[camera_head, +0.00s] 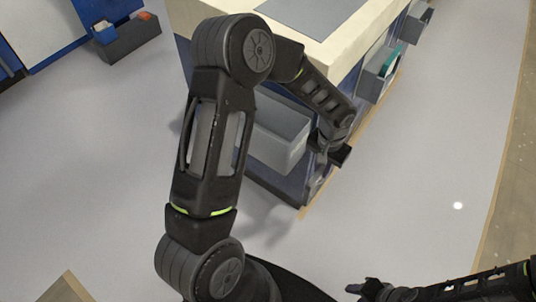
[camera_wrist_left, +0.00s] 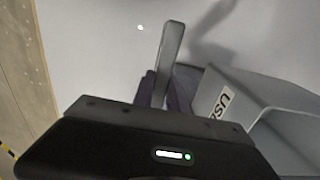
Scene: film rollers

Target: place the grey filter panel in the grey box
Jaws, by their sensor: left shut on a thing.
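The grey filter panel (camera_wrist_left: 171,50) shows in the left wrist view as a narrow upright strip, seen nearly edge-on. My left gripper (camera_wrist_left: 163,92) is shut on its lower part. In the head view my left gripper (camera_head: 335,153) is beside the front right corner of the blue cabinet, and I cannot make out the panel there. The open grey box (camera_head: 278,137) hangs on the cabinet's side, partly behind my left arm. In the left wrist view the grey box (camera_wrist_left: 262,103), with a "US" label, is just right of the gripper. My right gripper (camera_head: 372,289) is low in the head view; its jaw opening is unclear.
The cabinet has a cream top (camera_head: 368,35) with a grey sheet (camera_head: 308,12) on it. Further grey bins (camera_head: 375,78) hang along its right side. A dark bin (camera_head: 130,40) stands at the far left. The floor around is mostly clear.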

